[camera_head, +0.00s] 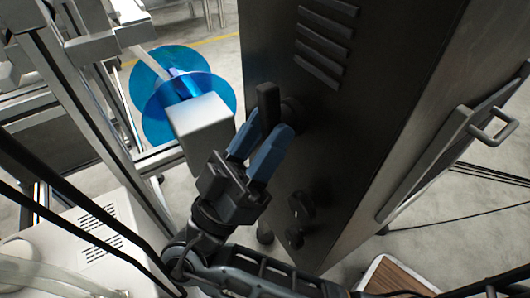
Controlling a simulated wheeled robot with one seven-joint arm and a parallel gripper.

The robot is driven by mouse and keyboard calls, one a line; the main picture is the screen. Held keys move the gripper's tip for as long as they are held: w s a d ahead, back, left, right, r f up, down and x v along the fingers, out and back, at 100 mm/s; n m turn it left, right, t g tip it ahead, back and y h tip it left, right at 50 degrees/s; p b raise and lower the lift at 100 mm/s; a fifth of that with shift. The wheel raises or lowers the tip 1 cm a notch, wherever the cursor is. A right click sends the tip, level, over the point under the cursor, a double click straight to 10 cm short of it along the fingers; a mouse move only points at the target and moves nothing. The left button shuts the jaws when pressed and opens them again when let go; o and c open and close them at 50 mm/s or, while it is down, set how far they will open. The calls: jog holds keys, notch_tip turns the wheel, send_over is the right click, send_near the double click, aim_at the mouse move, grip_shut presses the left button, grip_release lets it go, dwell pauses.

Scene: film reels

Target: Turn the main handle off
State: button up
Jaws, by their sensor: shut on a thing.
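The main handle (267,103) is a black bar on the dark side panel of the tall cabinet (385,90), in the middle of the head view. It points roughly up in the picture. My gripper (266,128) comes from below, with its two blue fingers on either side of the handle. It is shut on the handle. The handle's lower part is hidden between the fingers. Its round dark mount (291,108) shows just to the right.
Vent slats (325,40) are above on the panel, and small dark knobs (300,207) are below. A grey box (203,124) and blue film reels (185,80) stand close on the left by a metal frame (75,95). A silver door with a handle (490,122) is at right.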

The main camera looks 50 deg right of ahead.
jog(key=shift+w+f+m+g+y+b, duration=0.15)
jog(key=shift+m+g+b, duration=0.3)
jog(key=shift+m+g, duration=0.8)
jog(key=shift+s+m+g+y+b, duration=0.15)
jog(key=shift+m+g+b, duration=0.25)
jog(key=shift+m+g, duration=0.8)
jog(key=shift+w+m+g, duration=0.1)
jog(key=shift+m+g, duration=0.25)
jog(key=o, duration=0.7)
jog(key=shift+r+n+t, duration=0.25)
jog(key=shift+n+t, duration=0.15)
